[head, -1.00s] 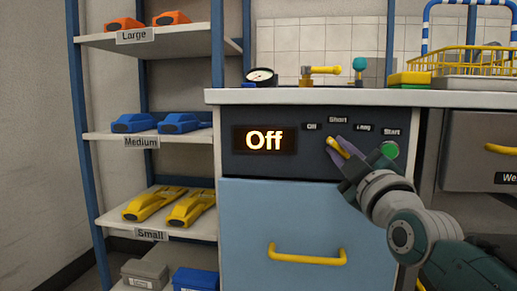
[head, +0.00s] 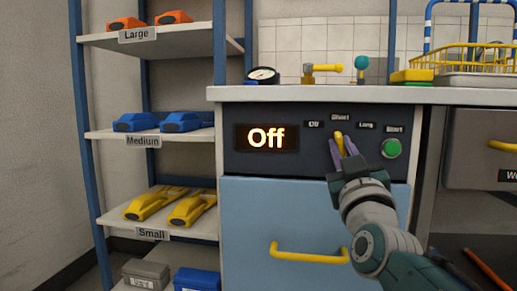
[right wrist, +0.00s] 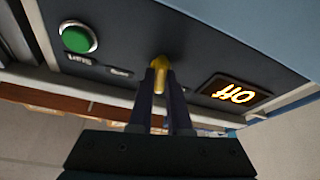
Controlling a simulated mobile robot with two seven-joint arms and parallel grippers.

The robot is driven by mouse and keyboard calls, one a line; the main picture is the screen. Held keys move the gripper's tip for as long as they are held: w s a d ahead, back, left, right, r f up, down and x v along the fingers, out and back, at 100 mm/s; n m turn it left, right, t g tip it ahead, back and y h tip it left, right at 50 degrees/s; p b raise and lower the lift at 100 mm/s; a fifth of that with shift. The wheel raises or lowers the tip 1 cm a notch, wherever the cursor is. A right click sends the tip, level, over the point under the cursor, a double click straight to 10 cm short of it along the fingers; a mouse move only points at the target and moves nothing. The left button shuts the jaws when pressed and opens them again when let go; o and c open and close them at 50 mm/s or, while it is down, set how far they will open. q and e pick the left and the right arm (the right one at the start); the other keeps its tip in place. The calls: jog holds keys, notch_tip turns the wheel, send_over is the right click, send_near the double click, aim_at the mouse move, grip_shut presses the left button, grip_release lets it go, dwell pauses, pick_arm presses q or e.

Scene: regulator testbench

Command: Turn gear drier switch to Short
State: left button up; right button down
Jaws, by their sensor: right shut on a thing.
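The drier's control panel (head: 228,142) is dark, with a lit display (head: 266,138) reading "Off". My right gripper (head: 343,153) is shut on the knob, one purple finger on each side. In the right wrist view the yellow knob (right wrist: 158,77) shows between the two fingers (right wrist: 160,98), and the display (right wrist: 234,92) appears upside down. My left gripper is not in view.
A green Start button (head: 391,148) sits right of the knob. Below is a blue drawer with a yellow handle (head: 309,254). A shelf rack (head: 112,136) with orange, blue and yellow items stands at left. A gauge (head: 262,75) and yellow basket (head: 470,60) are on the counter.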

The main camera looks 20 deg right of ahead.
jog(key=shift+m+g+h, duration=0.4)
jog(key=shift+m+h, duration=0.7)
jog(key=shift+m, duration=1.4)
jog(key=c, duration=0.9)
grip_release()
jog(key=shift+o, duration=0.2)
